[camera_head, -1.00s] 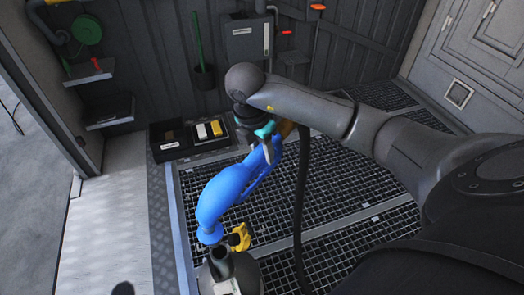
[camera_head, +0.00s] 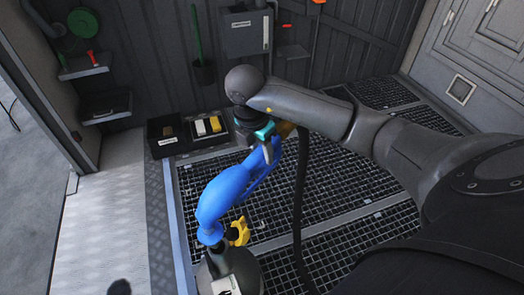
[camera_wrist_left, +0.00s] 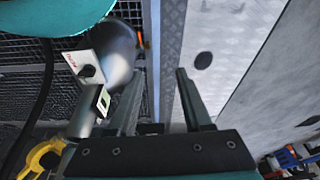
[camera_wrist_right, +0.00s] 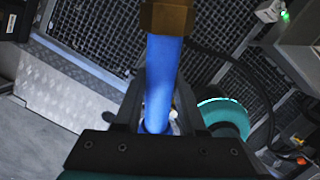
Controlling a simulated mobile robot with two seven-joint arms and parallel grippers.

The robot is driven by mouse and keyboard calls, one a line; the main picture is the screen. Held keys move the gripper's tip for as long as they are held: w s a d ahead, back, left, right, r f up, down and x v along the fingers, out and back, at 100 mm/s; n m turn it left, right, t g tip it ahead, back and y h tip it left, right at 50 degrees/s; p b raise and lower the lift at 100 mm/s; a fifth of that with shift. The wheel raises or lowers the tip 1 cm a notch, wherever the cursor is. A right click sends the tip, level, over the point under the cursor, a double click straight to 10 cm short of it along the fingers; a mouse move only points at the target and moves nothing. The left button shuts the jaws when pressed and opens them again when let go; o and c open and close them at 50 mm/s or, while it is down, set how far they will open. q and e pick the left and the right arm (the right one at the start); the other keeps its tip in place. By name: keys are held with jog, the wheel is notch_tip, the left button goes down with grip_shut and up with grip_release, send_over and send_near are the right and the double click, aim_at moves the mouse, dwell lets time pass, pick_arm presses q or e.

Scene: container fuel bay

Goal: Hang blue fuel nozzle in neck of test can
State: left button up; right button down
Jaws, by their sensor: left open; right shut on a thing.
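The blue fuel nozzle (camera_head: 222,193) hangs in my right gripper (camera_head: 262,146), which is shut on it near the hose end. It also shows between the right fingers in the right wrist view (camera_wrist_right: 161,90). Its spout end points down at the neck of the grey test can (camera_head: 245,272) at the bottom of the head view. I cannot tell whether the tip is inside the neck. The can seems to show at upper left in the left wrist view (camera_wrist_left: 117,45). My left gripper (camera_wrist_left: 156,73) is open and empty, its fingers apart beside the can.
A yellow part (camera_head: 238,231) sits beside the can's neck. A dark hose (camera_head: 299,205) hangs from the nozzle over the floor grating (camera_head: 340,185). A bin with sponge-like blocks (camera_head: 208,127) stands by the back wall.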

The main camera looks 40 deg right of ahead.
aim_at(263, 164)
jog(key=shift+d+f, duration=0.2)
jog(key=shift+f, duration=0.35)
jog(key=shift+f+b, duration=0.1)
jog(key=shift+b, duration=0.2)
jog(key=shift+a+b+x, duration=0.25)
jog(key=shift+b+x, duration=0.65)
jog(key=shift+x, duration=0.4)
jog(key=shift+f, duration=0.25)
jog(key=shift+a+b+x, duration=0.2)
jog(key=shift+b+x, duration=0.6)
jog(key=shift+x, duration=0.25)
jog(key=shift+a+b+x, duration=0.25)
jog(key=shift+b+x, duration=0.5)
jog(key=shift+x, duration=0.35)
jog(key=shift+s+f, duration=0.1)
jog(key=shift+s, duration=0.05)
